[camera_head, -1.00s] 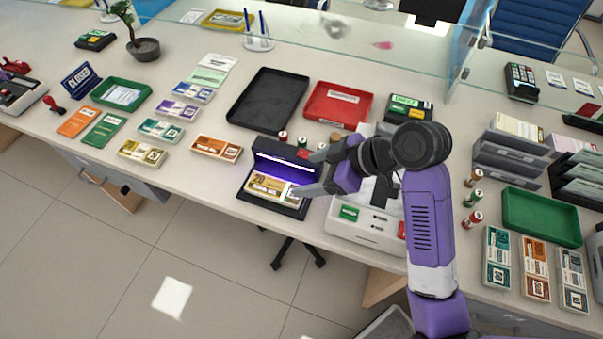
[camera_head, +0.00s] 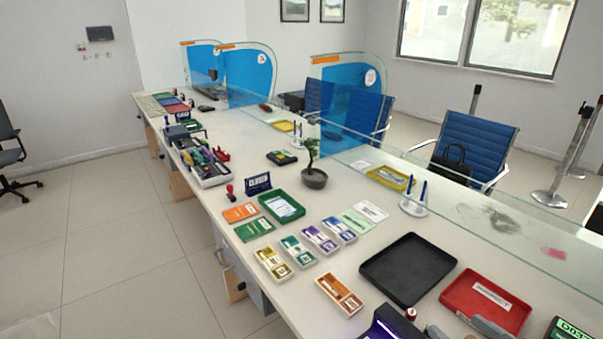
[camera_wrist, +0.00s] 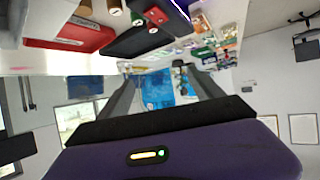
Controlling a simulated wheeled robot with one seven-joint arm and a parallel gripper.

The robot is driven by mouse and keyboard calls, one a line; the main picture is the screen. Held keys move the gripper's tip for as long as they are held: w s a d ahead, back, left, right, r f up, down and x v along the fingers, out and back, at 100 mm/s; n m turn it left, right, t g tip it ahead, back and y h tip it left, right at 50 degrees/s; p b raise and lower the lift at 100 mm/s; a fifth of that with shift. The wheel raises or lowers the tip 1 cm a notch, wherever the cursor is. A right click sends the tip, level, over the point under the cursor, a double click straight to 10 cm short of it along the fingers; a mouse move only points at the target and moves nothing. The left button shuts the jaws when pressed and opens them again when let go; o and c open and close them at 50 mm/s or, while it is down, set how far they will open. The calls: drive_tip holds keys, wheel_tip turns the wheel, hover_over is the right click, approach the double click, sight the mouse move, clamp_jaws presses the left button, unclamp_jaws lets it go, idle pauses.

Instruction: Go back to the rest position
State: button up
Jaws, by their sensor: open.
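My gripper (camera_wrist: 160,76) shows in the wrist view with its two dark fingers spread apart. Nothing is held between them; the far blue partitions and part of the counter show through the gap. The wrist view looks along the counter with the scene upside down. In the head view, only a grey part at the bottom edge may be mine; the rest of the arm is out of frame.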

drive_tip(key=s+a, duration=0.3)
drive_tip(key=s, duration=0.7)
drive_tip(key=s+a+m+t+h, duration=0.1)
drive_tip(key=s+a, duration=0.3)
drive_tip(key=s, duration=0.7)
drive_tip(key=s+a+t, duration=0.1)
drive_tip(key=s+a, duration=0.2)
drive_tip(key=s, duration=0.7)
drive_tip(key=shift+s+a+f, duration=0.25)
drive_tip(key=shift+a+f, duration=0.15)
drive_tip(key=shift+f, duration=0.05)
